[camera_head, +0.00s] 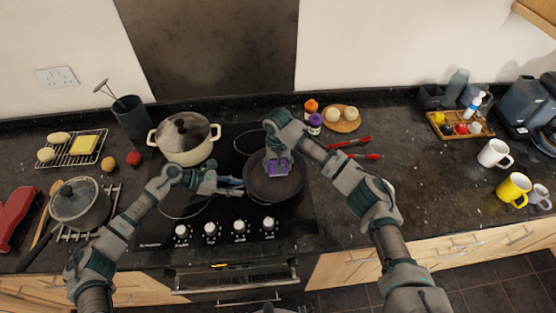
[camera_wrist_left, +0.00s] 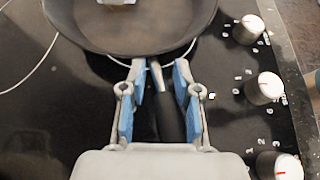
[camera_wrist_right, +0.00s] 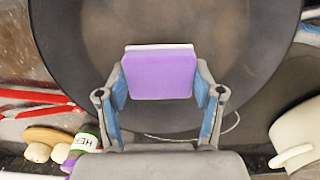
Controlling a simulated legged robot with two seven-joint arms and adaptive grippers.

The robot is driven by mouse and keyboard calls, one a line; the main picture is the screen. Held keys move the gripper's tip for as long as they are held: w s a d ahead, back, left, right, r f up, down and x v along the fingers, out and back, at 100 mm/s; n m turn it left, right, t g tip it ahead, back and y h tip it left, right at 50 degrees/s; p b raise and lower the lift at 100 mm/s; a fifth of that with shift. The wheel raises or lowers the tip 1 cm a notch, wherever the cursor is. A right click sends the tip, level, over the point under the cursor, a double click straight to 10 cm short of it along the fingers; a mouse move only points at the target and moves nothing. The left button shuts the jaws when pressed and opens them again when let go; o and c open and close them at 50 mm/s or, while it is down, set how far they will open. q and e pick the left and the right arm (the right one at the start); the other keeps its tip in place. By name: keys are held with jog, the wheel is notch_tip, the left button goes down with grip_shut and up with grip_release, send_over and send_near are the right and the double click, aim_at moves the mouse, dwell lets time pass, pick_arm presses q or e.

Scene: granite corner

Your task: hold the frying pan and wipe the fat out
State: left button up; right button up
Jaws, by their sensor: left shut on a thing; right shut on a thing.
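The dark frying pan (camera_head: 289,190) sits on the black hob at its right side. My left gripper (camera_head: 235,186) is shut on the pan's handle, which also shows between its blue fingers in the left wrist view (camera_wrist_left: 163,95). My right gripper (camera_head: 277,160) is shut on a purple sponge (camera_wrist_right: 160,75) with a pale far face. The sponge (camera_head: 278,169) is over the inside of the pan. In the right wrist view the pan (camera_wrist_right: 215,30) has brownish smears on its base. Whether the sponge touches the base I cannot tell.
A cream pot (camera_head: 186,152) stands on the hob behind my left arm. A grey lidded pot (camera_head: 80,205) is at the left. Red tongs (camera_head: 355,148) and a round board (camera_head: 341,124) lie right of the pan. The counter further right is clear up to the mugs (camera_head: 494,153).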

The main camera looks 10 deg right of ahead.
pick_arm(q)
jog(key=shift+r, duration=0.1)
pick_arm(e)
jog(key=shift+w+a+f, duration=0.35)
jog(key=shift+w+f, duration=0.15)
jog(key=shift+w, duration=0.25)
jog(key=shift+c, duration=0.4)
pick_arm(q)
jog(key=shift+d, duration=0.1)
pick_arm(e)
jog(key=shift+w+a, duration=0.35)
jog(key=shift+w, duration=0.5)
jog(key=shift+d+f, duration=0.1)
jog(key=shift+f, duration=0.05)
jog(key=shift+s+d, duration=0.25)
jog(key=shift+s, duration=0.4)
jog(key=shift+s+d, duration=0.25)
jog(key=shift+s, duration=0.35)
jog(key=shift+s+d+r, duration=0.1)
jog(key=shift+s+r, duration=0.05)
jog(key=shift+r, duration=0.4)
jog(key=shift+s+d+r, duration=0.1)
jog(key=shift+s+r, duration=0.05)
jog(key=shift+r, duration=3.3)
jog(key=shift+f, duration=0.3)
